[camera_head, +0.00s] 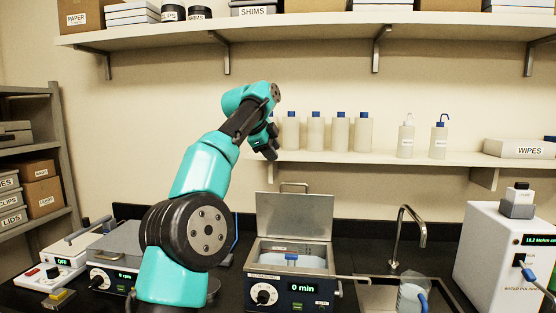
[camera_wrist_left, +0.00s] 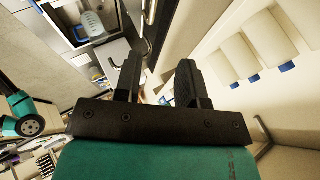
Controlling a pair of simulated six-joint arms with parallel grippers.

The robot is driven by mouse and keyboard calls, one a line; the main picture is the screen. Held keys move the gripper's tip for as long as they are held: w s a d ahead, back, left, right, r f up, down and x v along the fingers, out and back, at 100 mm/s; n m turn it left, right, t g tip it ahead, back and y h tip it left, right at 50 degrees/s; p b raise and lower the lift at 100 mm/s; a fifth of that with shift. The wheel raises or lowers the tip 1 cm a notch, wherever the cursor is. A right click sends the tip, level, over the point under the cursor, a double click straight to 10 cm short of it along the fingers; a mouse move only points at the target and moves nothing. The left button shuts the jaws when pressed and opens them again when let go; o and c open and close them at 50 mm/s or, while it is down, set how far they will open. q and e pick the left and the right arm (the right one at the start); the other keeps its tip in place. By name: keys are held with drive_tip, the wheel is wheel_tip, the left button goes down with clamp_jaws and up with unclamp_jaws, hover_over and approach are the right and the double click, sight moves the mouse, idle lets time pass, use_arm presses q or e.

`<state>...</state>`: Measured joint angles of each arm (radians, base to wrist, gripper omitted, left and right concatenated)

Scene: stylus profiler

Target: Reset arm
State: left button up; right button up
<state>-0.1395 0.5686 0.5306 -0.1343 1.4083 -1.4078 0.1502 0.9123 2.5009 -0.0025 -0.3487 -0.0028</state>
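My left arm, teal and black, rises through the middle of the head view. Its gripper (camera_head: 271,144) hangs in the air in front of the wall, beside the left end of the bottle shelf. In the left wrist view the two black fingers (camera_wrist_left: 159,78) stand apart with nothing between them. My right gripper is not in view. A teal and black arm part shows at the left edge of the left wrist view, but no fingers on it can be made out.
A lidded bath (camera_head: 291,285) reading "0 min" stands open below the gripper. White bottles (camera_head: 340,133) line the lower shelf (camera_head: 400,160). A sink with a tap (camera_head: 407,228) and a jug (camera_head: 411,298) lies right of the bath. A white instrument (camera_head: 490,255) stands far right.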

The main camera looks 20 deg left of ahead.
use_arm(q)
drive_tip(key=shift+s+r, duration=0.2)
drive_tip(key=shift+r, duration=0.05)
idle(0.3)
